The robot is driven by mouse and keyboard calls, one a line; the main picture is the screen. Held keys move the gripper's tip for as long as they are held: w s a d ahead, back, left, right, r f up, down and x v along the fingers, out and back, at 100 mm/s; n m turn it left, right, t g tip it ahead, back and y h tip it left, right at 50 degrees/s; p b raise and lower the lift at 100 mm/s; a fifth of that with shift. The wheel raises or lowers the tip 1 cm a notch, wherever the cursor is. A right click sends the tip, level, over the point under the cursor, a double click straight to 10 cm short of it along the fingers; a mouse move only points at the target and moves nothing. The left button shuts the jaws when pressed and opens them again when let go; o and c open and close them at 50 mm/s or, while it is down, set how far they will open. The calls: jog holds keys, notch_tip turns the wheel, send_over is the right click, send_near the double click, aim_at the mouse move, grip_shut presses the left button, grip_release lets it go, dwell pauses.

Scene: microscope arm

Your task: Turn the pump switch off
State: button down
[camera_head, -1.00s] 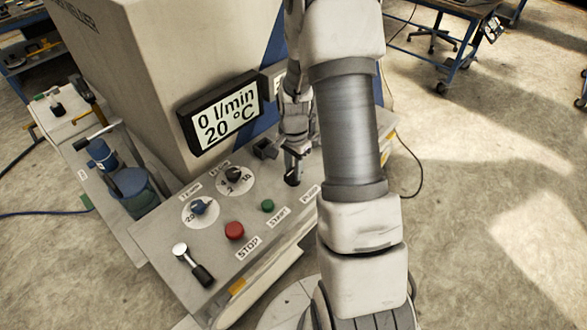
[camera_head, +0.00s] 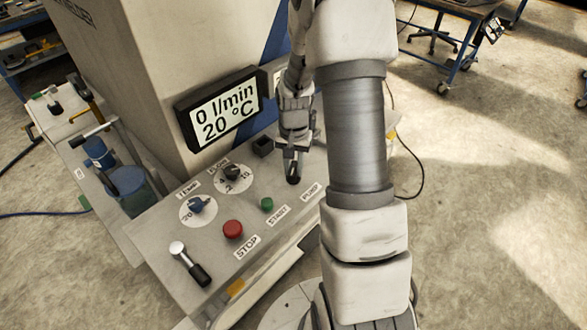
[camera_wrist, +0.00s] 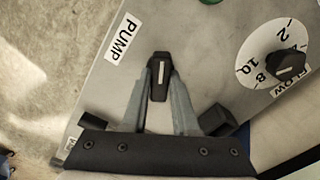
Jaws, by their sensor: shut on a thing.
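The pump switch (camera_wrist: 160,70) is a black knob with a white line, beside the PUMP label (camera_wrist: 122,38) in the wrist view. Its white line runs nearly straight up and down in that view. My gripper (camera_wrist: 160,88) has its two grey fingers closed on the switch, one on each side. In the head view my gripper (camera_head: 292,154) reaches down to the panel, and the dark switch (camera_head: 293,174) shows just below the fingers. The PUMP label (camera_head: 311,190) lies right of it.
The display (camera_head: 221,108) reads 0 l/min and 20 °C. A small black block (camera_head: 263,146) stands close left of my gripper.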

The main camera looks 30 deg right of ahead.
aim_at(293, 168)
jog(key=n+b, duration=0.1)
jog(key=n, duration=0.5)
jog(key=shift+n, duration=0.3)
jog(key=n, duration=0.5)
jog(key=shift+n, duration=0.3)
jog(key=c, duration=0.7)
grip_release()
notch_tip(293, 168, up, 18)
jog(key=shift+f+p, duration=0.25)
jog(key=shift+p, duration=0.25)
